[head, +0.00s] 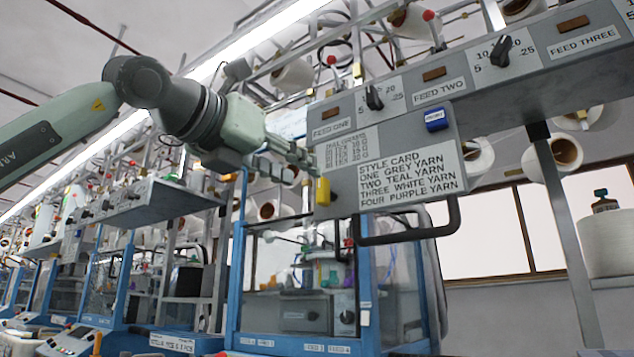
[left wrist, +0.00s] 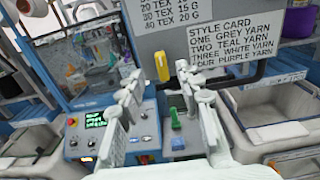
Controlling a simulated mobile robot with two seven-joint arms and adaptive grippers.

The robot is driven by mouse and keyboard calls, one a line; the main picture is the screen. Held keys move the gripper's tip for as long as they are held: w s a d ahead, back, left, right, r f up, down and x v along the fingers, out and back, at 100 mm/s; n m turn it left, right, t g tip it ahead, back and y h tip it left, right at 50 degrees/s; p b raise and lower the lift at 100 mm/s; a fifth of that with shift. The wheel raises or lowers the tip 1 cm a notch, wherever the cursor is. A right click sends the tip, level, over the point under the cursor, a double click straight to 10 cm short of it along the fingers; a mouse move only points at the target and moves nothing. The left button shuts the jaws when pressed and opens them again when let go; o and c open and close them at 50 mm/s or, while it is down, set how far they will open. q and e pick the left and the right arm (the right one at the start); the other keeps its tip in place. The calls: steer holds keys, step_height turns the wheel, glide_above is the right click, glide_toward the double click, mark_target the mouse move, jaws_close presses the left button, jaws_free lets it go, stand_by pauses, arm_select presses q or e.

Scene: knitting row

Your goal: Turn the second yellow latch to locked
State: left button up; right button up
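One yellow latch (head: 323,190) shows, upright on the lower left of the grey feed panel (head: 345,187), left of the style card. In the left wrist view the yellow latch (left wrist: 160,58) shows between and beyond the fingertips. No second yellow latch can be made out. My left gripper (head: 308,162) is just up and left of the latch in the head view. In the left wrist view its two fingers (left wrist: 158,74) stand apart with nothing between them; contact with the latch does not show. My right gripper is not in view.
A black handle (head: 447,226) hangs below the panel. A blue block (head: 437,120) and black dials (head: 374,97) sit on the panel face. A blue-framed machine (head: 235,270) stands below. In the left wrist view, a control box with a green lever (left wrist: 175,118) lies beyond the fingers.

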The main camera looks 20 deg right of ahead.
mark_target(320, 183)
arm_select(q)
steer(key=p+x, duration=0.1)
steer(key=x, duration=0.4)
steer(key=shift+d, duration=0.15)
steer(key=shift+w+d, duration=0.3)
steer(key=shift+w, duration=0.05)
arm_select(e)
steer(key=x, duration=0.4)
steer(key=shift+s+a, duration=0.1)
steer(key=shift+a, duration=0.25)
arm_select(q)
steer(key=shift+c, duration=0.4)
jaws_close()
